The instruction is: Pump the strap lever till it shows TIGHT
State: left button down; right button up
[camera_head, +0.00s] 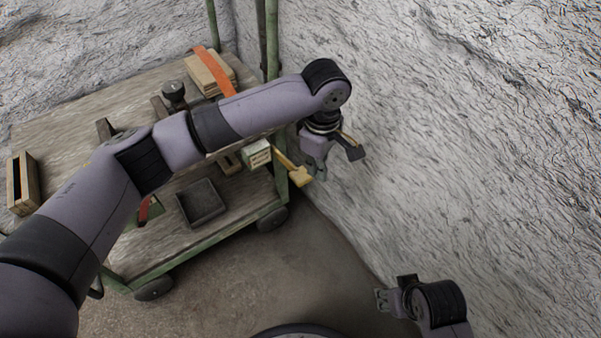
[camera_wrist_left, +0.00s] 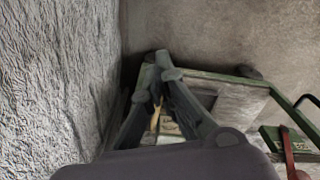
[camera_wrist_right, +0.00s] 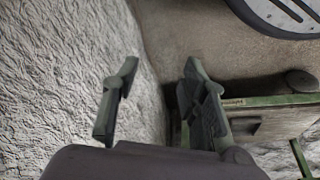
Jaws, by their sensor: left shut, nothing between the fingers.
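The yellow lever (camera_head: 293,172) sticks out from the near right corner of the cart, beside a small pale box (camera_head: 257,153) with dark marks too small to read. An orange strap (camera_head: 222,80) runs over wooden blocks on the cart top. My left gripper (camera_head: 318,172) is shut and empty, just right of the lever's end; I cannot tell whether they touch. In the left wrist view a bit of yellow (camera_wrist_left: 155,118) shows behind the shut fingers (camera_wrist_left: 157,72). My right gripper (camera_head: 383,300) is open and empty, low and away from the cart; its fingers stand apart (camera_wrist_right: 158,85).
The green-framed cart has a wooden top (camera_head: 85,115) and a lower shelf holding a dark tray (camera_head: 201,202). A dark knob (camera_head: 173,91) stands on top. A rough pale wall (camera_head: 450,120) rises close on the right. The floor (camera_head: 300,265) in front is clear.

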pick_arm(q)
jog(key=w+a+r+n+y, duration=0.1)
jog(key=w+a+r+n, duration=0.1)
jog(key=w+r, duration=0.1)
jog(key=shift+a+n, duration=0.3)
jog(key=shift+n, duration=0.1)
pick_arm(e)
jog(key=shift+f, duration=0.3)
pick_arm(q)
jog(key=shift+f, duration=0.1)
